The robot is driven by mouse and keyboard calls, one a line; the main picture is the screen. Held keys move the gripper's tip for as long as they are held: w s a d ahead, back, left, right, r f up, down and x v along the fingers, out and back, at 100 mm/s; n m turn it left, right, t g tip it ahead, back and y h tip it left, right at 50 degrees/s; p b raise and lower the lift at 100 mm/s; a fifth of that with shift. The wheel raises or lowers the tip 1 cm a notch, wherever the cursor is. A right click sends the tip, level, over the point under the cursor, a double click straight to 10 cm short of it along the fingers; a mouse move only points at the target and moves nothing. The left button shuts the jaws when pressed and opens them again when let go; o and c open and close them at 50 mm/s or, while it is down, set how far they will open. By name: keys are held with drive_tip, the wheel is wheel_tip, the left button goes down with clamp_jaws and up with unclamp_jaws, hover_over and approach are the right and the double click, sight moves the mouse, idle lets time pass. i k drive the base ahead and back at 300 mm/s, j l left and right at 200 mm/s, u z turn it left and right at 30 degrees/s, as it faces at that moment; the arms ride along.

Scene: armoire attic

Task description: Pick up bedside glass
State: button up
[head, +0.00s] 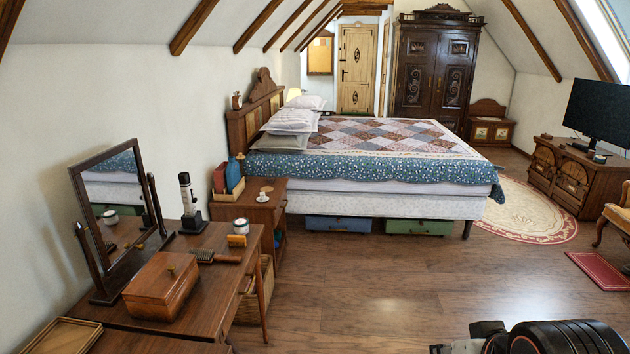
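No clear drinking glass can be made out in the head view. The wooden bedside table (240,210) stands left of the bed. On it are a small white cup (262,197), a round brown coaster-like piece (267,189) and a blue bottle-shaped object (233,175) beside reddish upright items. They are too small to tell whether one is the bedside glass. Part of my arm shows at the bottom right, far from this table. My gripper's fingers are not in view.
A dressing table (205,268) with a mirror, wooden box (161,285), brush and jar stands at the front left. The bed (380,200) fills the middle, with storage boxes beneath. The wooden floor (385,285) is clear in front. A cabinet with a screen stands right.

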sight(270, 173)
drive_tip(key=i, duration=1.45)
drive_tip(key=i+l, duration=0.1)
drive_tip(key=i, duration=1.4)
drive_tip(key=i+u, duration=0.1)
drive_tip(key=i, duration=1.35)
